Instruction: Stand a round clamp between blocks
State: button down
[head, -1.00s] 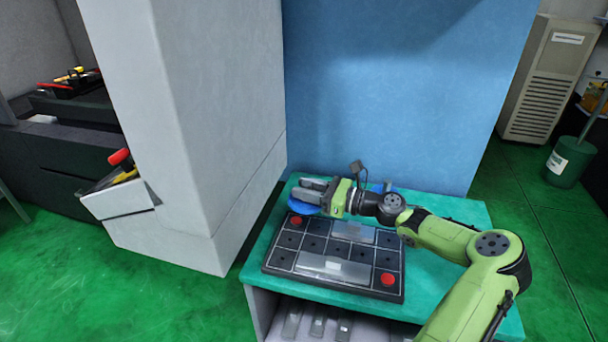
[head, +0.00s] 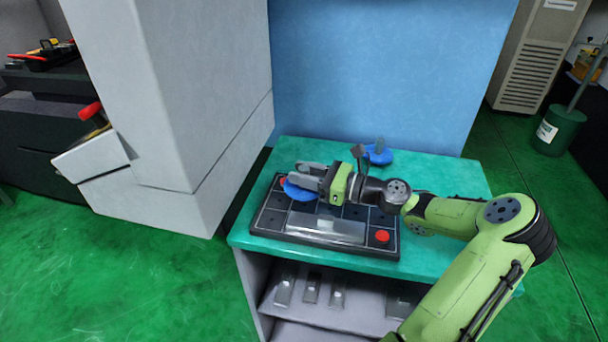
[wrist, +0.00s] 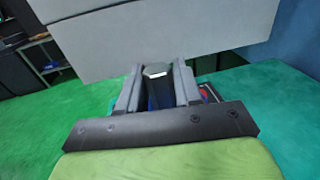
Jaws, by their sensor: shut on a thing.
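My gripper (head: 303,175) is shut on the upright post of a blue round clamp (head: 300,192). The clamp's flat blue disc hangs below the fingers over the left part of the black grid plate (head: 268,222); I cannot tell whether it touches. In the wrist view the dark post (wrist: 156,71) stands between the two fingers, with a little blue below it. A grey block (head: 325,229) lies along the plate's front. The block behind it is mostly hidden by my arm. A second blue clamp (head: 378,157) with a grey post stands on the teal bench top behind my arm.
Red round buttons mark the plate's corners, one at front right (head: 382,236). The teal bench top (head: 440,180) has free room at the right. A pale grey column (head: 170,100) stands close at left and a blue panel (head: 390,70) behind.

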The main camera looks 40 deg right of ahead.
jog(key=shift+f+b, duration=1.35)
jog(key=shift+b, duration=0.1)
jog(key=shift+f+p, duration=0.35)
jog(key=shift+f, duration=0.2)
jog(key=c, duration=0.7)
grip_release()
jog(key=shift+f, duration=0.15)
notch_tip(320, 180, up, 12)
jog(key=p, duration=1.4)
jog(key=shift+f, duration=0.4)
